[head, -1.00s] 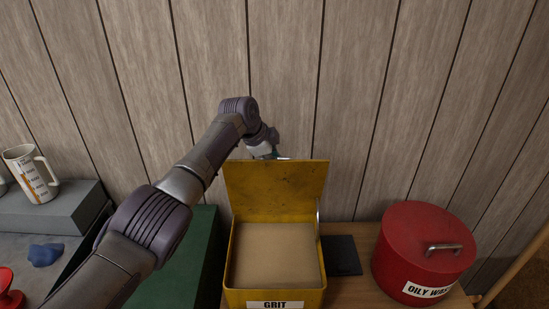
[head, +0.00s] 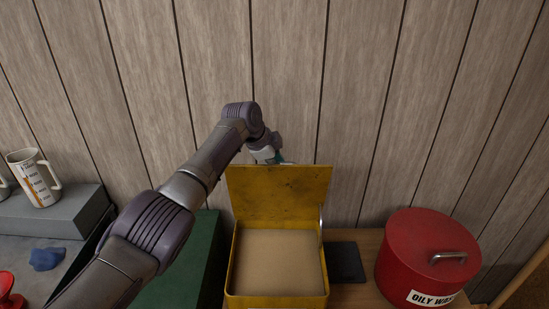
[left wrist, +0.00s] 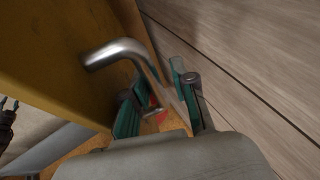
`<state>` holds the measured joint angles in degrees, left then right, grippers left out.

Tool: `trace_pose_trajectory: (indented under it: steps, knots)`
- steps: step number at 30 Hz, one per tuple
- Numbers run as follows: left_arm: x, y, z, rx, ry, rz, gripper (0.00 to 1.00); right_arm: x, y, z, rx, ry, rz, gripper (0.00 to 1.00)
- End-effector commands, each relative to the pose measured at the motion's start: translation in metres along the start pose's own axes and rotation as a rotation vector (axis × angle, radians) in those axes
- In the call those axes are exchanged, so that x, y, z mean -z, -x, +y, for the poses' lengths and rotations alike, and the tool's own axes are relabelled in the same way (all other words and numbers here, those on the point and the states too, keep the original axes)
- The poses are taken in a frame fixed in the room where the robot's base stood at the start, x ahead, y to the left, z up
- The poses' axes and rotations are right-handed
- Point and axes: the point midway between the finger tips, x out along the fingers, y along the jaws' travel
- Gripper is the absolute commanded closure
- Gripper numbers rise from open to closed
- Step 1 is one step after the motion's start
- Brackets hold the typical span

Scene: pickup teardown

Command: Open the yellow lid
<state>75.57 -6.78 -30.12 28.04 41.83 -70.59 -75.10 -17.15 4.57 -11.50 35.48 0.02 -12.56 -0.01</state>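The yellow lid (head: 279,193) of the yellow box (head: 277,301) stands raised, roughly upright, at the box's back edge. The box is open and filled with tan grit (head: 277,262). My left gripper is mostly hidden behind the lid's top edge in the head view. In the left wrist view the lid (left wrist: 55,50) carries a bent metal handle (left wrist: 118,50). My left gripper (left wrist: 158,95) has its teal-padded fingers apart, with the handle's bar running between them.
A red lidded can (head: 428,250) marked oily waste stands right of the box, with a dark flat pad (head: 345,262) between. A green case (head: 196,262) is at left. A mug (head: 33,178) stands on a grey block (head: 60,215). The panelled wall is close behind.

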Motion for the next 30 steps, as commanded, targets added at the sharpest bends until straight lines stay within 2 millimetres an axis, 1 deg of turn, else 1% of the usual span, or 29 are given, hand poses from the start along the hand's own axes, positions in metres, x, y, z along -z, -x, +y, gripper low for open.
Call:
trace_pose_trajectory:
  steps: [2, 4, 8, 15, 18, 21, 25, 30]
  knots:
    - [-0.002, 0.001, 0.001, -0.003, 0.001, -0.002, 0.75, -0.001, 0.000, 0.000, 0.000, 0.000, -0.001, 0.60]
    - [-0.002, 0.006, 0.001, -0.002, 0.000, -0.001, 0.75, -0.001, 0.000, 0.000, 0.000, 0.000, -0.001, 0.60]
    - [-0.001, 0.022, 0.001, 0.002, -0.001, 0.000, 0.75, -0.001, 0.000, 0.000, 0.000, 0.000, -0.001, 0.60]
    - [0.000, 0.075, -0.001, 0.009, -0.002, 0.000, 0.75, 0.000, 0.000, 0.000, 0.000, 0.000, -0.001, 0.60]
    - [0.000, 0.094, -0.001, 0.008, -0.002, -0.001, 0.75, 0.000, 0.000, 0.000, 0.000, 0.000, -0.001, 0.60]
    - [0.000, 0.108, 0.000, 0.007, -0.001, 0.000, 0.75, 0.000, 0.000, 0.000, 0.000, 0.000, -0.001, 0.60]
    - [0.001, 0.119, 0.000, 0.005, -0.002, 0.000, 0.75, 0.000, 0.000, 0.000, 0.000, 0.000, -0.001, 0.60]
    - [0.001, 0.122, 0.001, 0.004, -0.001, 0.000, 0.75, 0.000, 0.000, 0.000, 0.000, 0.000, -0.001, 0.60]
